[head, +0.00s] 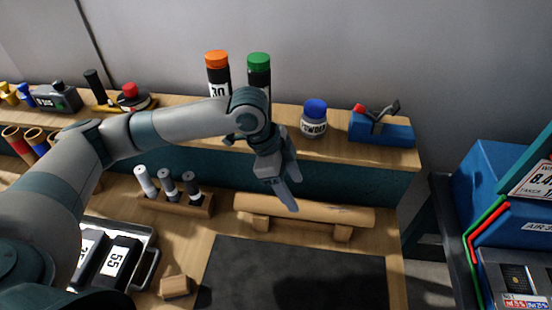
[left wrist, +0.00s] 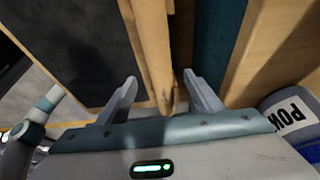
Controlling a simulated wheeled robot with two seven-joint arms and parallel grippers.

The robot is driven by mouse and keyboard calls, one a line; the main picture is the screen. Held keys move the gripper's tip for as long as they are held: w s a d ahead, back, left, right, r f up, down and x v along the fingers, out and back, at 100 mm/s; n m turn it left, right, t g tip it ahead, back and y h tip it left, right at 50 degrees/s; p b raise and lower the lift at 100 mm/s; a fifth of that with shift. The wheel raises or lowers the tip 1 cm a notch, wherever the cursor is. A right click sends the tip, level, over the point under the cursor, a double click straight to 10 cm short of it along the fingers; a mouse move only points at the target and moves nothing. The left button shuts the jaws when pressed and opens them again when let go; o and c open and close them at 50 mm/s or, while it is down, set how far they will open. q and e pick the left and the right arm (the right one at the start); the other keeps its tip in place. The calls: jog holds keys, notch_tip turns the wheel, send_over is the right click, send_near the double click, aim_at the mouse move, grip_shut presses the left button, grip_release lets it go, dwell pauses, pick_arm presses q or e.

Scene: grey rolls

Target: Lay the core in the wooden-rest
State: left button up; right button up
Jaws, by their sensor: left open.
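My left gripper (head: 294,194) is just above the middle of the core, fingers pointing down. In the left wrist view its open fingers (left wrist: 160,80) stand on either side of the core (left wrist: 154,45), with gaps visible and no clear contact. How the core sits in the rest is partly hidden. My right gripper is not in view.
A dark mat (head: 300,275) lies in front of the rest. A holder with several small tubes (head: 178,204) stands left of it. The raised back shelf carries a blue-lidded powder jar (head: 314,120), tall bottles and a blue tool block (head: 380,130). A metal tray (head: 150,262) is at front left.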

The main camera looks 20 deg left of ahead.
pick_arm(q)
jog(key=w+b+v, duration=0.1)
jog(key=v, duration=1)
jog(key=shift+s, duration=0.5)
